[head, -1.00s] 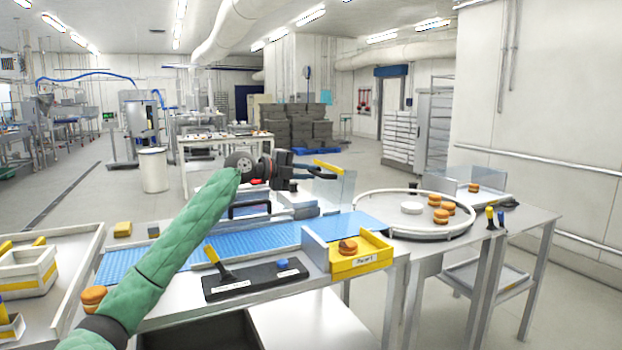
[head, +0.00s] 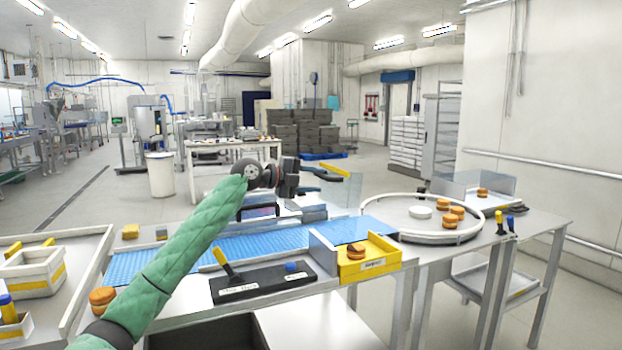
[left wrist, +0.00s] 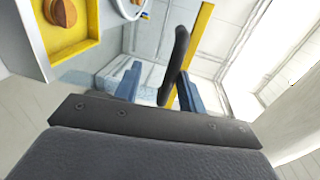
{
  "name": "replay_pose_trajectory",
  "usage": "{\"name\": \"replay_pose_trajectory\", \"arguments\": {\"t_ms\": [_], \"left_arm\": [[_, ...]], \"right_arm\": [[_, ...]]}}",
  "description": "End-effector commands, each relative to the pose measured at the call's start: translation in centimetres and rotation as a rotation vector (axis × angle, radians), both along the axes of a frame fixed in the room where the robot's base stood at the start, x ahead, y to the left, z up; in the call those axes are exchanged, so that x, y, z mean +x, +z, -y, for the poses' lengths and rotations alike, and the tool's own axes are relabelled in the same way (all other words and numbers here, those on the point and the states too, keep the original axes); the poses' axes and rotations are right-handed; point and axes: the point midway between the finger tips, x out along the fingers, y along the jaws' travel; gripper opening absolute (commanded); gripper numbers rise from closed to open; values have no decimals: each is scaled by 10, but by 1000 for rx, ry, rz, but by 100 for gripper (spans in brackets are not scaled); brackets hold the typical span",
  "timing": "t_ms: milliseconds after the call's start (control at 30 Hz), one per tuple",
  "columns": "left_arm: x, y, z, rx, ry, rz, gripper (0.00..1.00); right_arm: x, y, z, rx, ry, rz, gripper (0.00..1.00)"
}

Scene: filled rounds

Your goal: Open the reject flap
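A clear panel with a yellow top strip (head: 336,170) stands at the far side of the blue conveyor belt (head: 250,241); I take it for the reject flap. My left gripper (head: 322,182) is beside this panel, above the belt. In the left wrist view its two blue-grey fingers (left wrist: 158,86) are apart. A dark upright bar (left wrist: 176,62) shows between them, nearer the right finger, and the yellow strip (left wrist: 198,45) passes behind. I cannot tell whether a finger touches the bar. My right gripper is not in view.
A yellow tray (head: 386,262) with one filled round sits at the belt's front edge. A black box (head: 262,284) with a yellow lever and blue button is left of it. A round table (head: 410,236) with several rounds stands right. White crates (head: 28,277) are at left.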

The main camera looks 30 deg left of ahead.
Motion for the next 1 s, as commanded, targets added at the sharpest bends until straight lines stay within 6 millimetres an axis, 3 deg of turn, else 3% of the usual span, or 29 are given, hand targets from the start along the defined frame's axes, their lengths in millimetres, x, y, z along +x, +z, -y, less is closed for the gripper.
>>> {"name": "replay_pose_trajectory", "arguments": {"t_ms": [467, 633, 700, 800, 1000], "left_arm": [[-2, 4, -5, -1, 5, 6, 36], [-16, 5, -17, -1, 7, 4, 36], [-25, 7, -24, 0, 7, 5, 36], [-37, 9, -33, 0, 6, 3, 36], [-55, 13, -46, -1, 4, 3, 36]], "right_arm": [[1, 1, 1, 0, -1, 4, 36], [4, -6, 1, 4, -7, 26, 36], [0, -25, 4, -1, -10, 27, 36], [-4, -38, 4, 0, -13, 35, 36], [-4, -42, 3, 2, -15, 41, 36]]}}
